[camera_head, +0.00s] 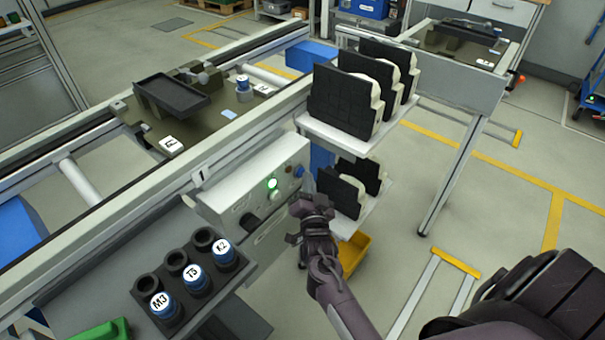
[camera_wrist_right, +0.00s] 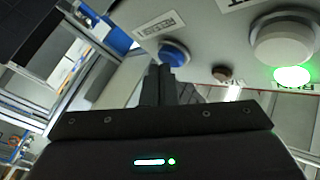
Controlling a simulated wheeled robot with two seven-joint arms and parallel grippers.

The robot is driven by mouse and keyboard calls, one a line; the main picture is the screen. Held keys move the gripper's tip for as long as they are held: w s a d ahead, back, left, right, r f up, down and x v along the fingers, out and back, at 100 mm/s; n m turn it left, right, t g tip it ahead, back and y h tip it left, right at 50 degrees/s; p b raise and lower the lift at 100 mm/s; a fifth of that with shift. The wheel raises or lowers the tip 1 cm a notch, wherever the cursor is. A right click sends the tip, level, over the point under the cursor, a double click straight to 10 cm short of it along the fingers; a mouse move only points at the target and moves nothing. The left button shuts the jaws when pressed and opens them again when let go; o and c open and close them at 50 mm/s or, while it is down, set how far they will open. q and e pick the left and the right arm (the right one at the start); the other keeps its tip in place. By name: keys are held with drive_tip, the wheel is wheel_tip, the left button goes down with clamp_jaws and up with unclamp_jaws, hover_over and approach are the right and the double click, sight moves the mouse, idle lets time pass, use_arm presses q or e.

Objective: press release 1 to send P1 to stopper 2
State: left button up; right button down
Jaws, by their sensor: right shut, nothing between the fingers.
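The blue release button (camera_head: 299,171) is on the sloped face of a grey control box (camera_head: 250,185). It also shows in the right wrist view (camera_wrist_right: 174,55) beside a label reading RELEASE. My right gripper (camera_head: 308,198) is shut and empty, close to the button. In the right wrist view its fingertips (camera_wrist_right: 160,72) are right at the button's lower edge; I cannot tell whether they touch. An olive pallet (camera_head: 125,112) with a dark tray and a white tag, likely P1, sits on the conveyor. My left gripper is not in view.
A green lamp (camera_head: 272,183) glows on the box, near a large pale button (camera_wrist_right: 283,38). A rack holds several dark-faced parts (camera_head: 345,97) behind my gripper. A holder with labelled blue-ringed pieces (camera_head: 195,278) stands at front left. Another pallet (camera_head: 462,42) is farther back.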

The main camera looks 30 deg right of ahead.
drive_tip(key=shift+w+a, duration=0.1)
drive_tip(key=shift+w, duration=0.1)
idle(0.6)
drive_tip(key=shift+s, duration=0.15)
drive_tip(key=shift+s+d+p, duration=0.35)
drive_tip(key=shift+s+p, duration=0.1)
drive_tip(key=shift+s, duration=0.2)
